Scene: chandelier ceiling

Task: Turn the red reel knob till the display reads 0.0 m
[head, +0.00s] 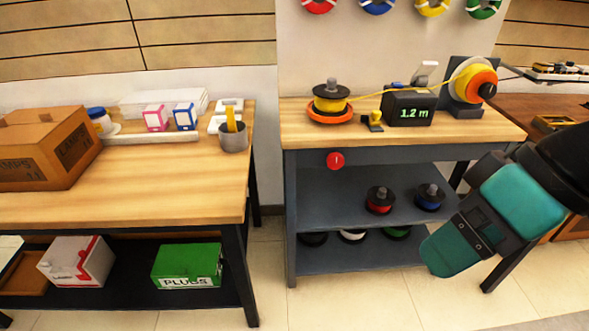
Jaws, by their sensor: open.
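The red knob (335,160) is a small round knob on the front edge of the grey workbench (300,140), left of its middle. It has a short pale mark that looks roughly upright. The dark display box (408,108) on the bench top reads 1.2 m in green. A yellow line runs from the yellow spool on an orange base (331,102) to the orange and yellow reel (473,82) at right. Part of my teal and black arm crosses the right side, apart from the knob. My gripper's fingers are not visible.
Red (380,200) and blue (429,197) spools stand on the shelf below the knob, with several more lower down. A wooden table (190,200) stands at left with a cardboard box (45,147) and a grey cup (233,136). Floor shows between table and bench.

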